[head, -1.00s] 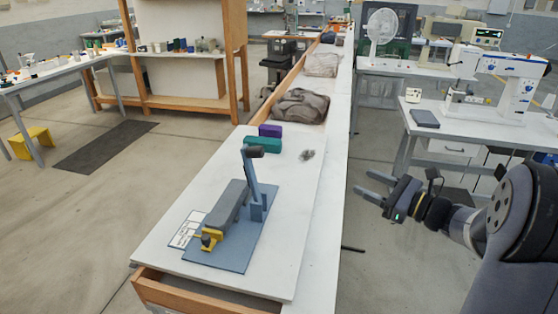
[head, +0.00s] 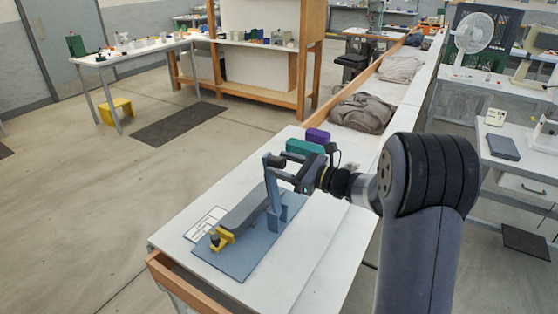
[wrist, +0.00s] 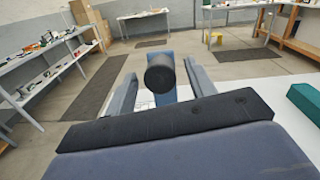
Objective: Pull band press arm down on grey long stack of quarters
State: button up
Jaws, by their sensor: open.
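The press stands on a blue base plate (head: 240,262) on the white bench. A long grey stack (head: 243,212) lies along the plate, its near end at a yellow part (head: 222,240). The blue press arm (head: 271,187) is raised, nearly upright, at the far end of the stack. Its dark round grip (wrist: 160,73) shows in the wrist view between the two fingers. My gripper (wrist: 159,80) is open, with a finger on each side of the grip and visible gaps. In the head view, my gripper (head: 288,172) is at the arm's upper end and partly covers it.
A teal block (head: 304,147) and a purple block (head: 317,136) lie just beyond the press. A grey cloth bundle (head: 362,113) lies farther along the bench. A white label card (head: 206,223) is left of the stack. The bench's right strip is clear.

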jog(key=shift+w+a, duration=0.4)
jog(key=shift+a, duration=0.15)
jog(key=shift+c, duration=0.4)
grip_shut()
